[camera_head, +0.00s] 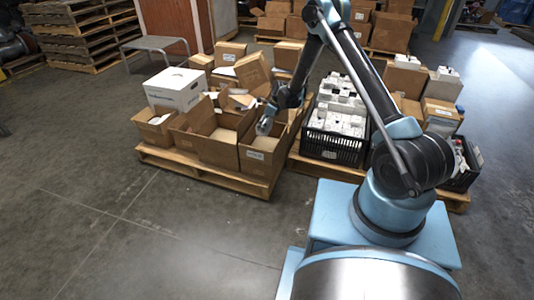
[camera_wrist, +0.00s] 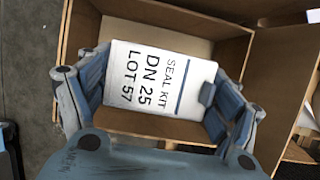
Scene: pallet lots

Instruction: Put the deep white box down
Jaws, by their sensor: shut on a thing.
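A white box (camera_wrist: 158,79) printed "SEAL KIT DN 25 LOT 57" is between the fingers of my gripper (camera_wrist: 158,92) in the wrist view. My gripper is shut on it from two opposite sides. Under the box is an open brown carton (camera_wrist: 180,28), whose inside shows around it; how far the box is above the carton floor I cannot tell. In the head view my gripper (camera_head: 267,119) reaches down at the front right carton (camera_head: 259,161) of the left pallet, and the box is only a small pale patch there.
More open cartons (camera_head: 217,152) stand close beside it on the wooden pallet (camera_head: 205,172). A large white lidded box (camera_head: 178,91) is behind them. A black crate (camera_head: 333,147) of white boxes stands to the right. The floor at front left is clear.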

